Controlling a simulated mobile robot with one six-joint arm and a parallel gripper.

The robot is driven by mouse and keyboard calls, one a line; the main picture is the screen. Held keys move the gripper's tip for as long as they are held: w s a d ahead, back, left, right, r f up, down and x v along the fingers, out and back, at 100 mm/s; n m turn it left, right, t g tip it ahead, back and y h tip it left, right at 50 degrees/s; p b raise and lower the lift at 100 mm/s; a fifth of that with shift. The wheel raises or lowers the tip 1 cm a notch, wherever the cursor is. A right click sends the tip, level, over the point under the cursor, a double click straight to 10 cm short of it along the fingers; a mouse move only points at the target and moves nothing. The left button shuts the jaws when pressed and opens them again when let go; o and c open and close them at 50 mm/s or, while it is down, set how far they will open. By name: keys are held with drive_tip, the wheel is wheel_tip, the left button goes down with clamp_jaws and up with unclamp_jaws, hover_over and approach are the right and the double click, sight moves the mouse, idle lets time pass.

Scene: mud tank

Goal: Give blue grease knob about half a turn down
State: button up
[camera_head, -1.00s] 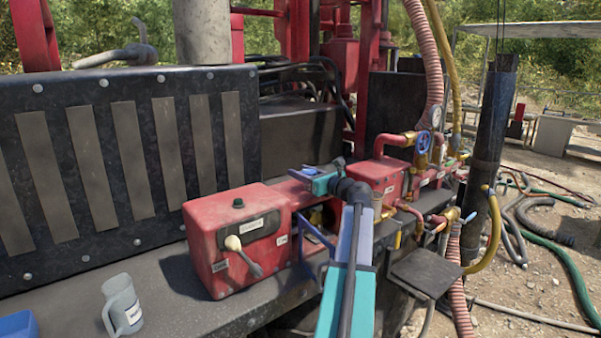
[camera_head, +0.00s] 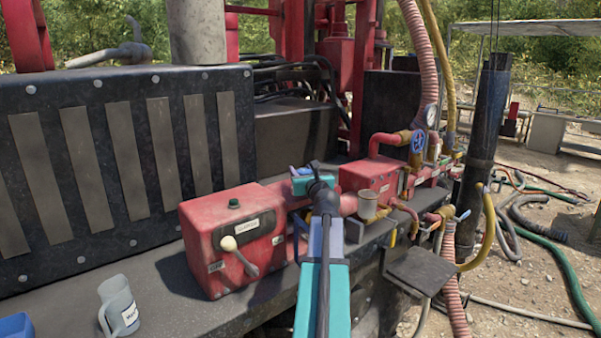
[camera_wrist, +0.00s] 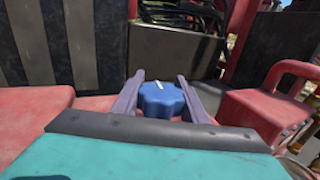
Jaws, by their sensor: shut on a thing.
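The blue grease knob (camera_wrist: 160,99) shows in the wrist view between the two purple fingers of my gripper (camera_wrist: 158,97). It has a lobed rim and a white mark line on top, which points up and slightly left. The fingers are shut on its left and right sides. In the head view my gripper (camera_head: 298,172) is at the red housing behind the red box, and my teal arm hides most of the knob there.
A red box (camera_head: 228,245) with a pale-knobbed lever stands left of my arm. A red block (camera_head: 368,180) with pipes and a blue valve wheel (camera_head: 418,142) is to the right. A grey mug (camera_head: 119,307) stands on the dark deck at the front left.

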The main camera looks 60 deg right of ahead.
drive_tip(key=shift+s+d+m+g+h, duration=0.15)
drive_tip(key=shift+s+m+g+h, duration=0.05)
drive_tip(key=shift+m+g+h, duration=0.65)
idle(0.3)
drive_tip(key=o, duration=1)
drive_tip(key=shift+o, duration=0.2)
drive_tip(key=shift+s, duration=0.1)
drive_tip(key=b+v, duration=0.4)
drive_tip(key=v, duration=0.7)
drive_tip(key=shift+a+f, duration=0.15)
drive_tip(key=shift+a, duration=0.05)
drive_tip(key=shift+s+a+b, duration=0.15)
drive_tip(key=shift+b, duration=0.7)
drive_tip(key=shift+s+a+b, duration=0.25)
drive_tip(key=shift+a+b, duration=0.1)
drive_tip(key=shift+b, duration=0.8)
